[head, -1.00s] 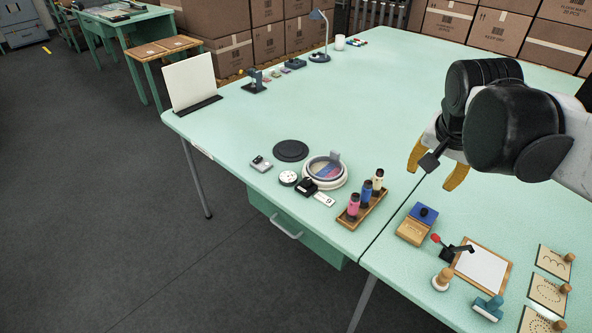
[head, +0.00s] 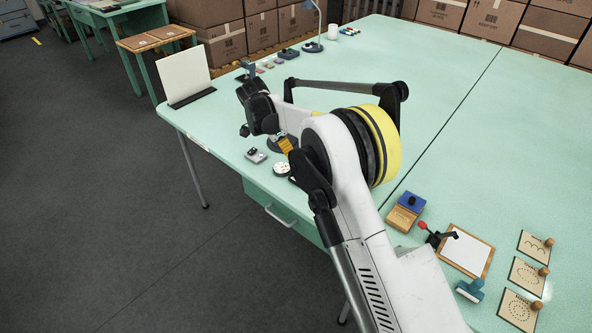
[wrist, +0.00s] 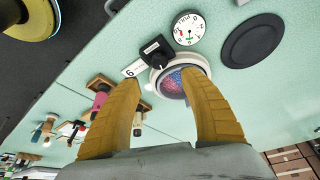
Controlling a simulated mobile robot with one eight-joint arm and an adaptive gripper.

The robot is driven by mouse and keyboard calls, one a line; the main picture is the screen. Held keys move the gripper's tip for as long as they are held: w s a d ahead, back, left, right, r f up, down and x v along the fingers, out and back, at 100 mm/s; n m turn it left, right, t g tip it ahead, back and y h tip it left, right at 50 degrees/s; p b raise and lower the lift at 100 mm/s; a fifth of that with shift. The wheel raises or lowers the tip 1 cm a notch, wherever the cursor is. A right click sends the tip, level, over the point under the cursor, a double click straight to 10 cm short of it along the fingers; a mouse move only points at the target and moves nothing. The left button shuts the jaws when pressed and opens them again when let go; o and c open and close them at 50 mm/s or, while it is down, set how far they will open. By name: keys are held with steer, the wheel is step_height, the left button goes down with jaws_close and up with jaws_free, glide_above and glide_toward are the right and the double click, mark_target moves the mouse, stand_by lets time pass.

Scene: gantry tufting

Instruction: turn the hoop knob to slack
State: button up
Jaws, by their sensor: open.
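The round hoop (wrist: 172,82) with blue and pink cloth lies on the table in the wrist view, partly behind the right finger. A black knob-like block (wrist: 155,50) with a white line sits against the hoop's rim, beside a small white label (wrist: 132,68). A white round dial (wrist: 188,28) lies just beyond it. I cannot read a slack mark. My gripper (wrist: 163,76) is open and empty, its yellow fingers spread before the hoop and apart from the block. In the head view my gripper (head: 287,146) shows only partly, and my arm hides the hoop.
A flat black disc (wrist: 253,40) lies right of the dial in the wrist view. In the head view a small grey device (head: 256,155) lies near the table's front edge. The back middle of the table is clear.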

steer(key=b+x, duration=0.3)
steer(key=x, duration=0.7)
steer(key=shift+d, duration=0.1)
jaws_close()
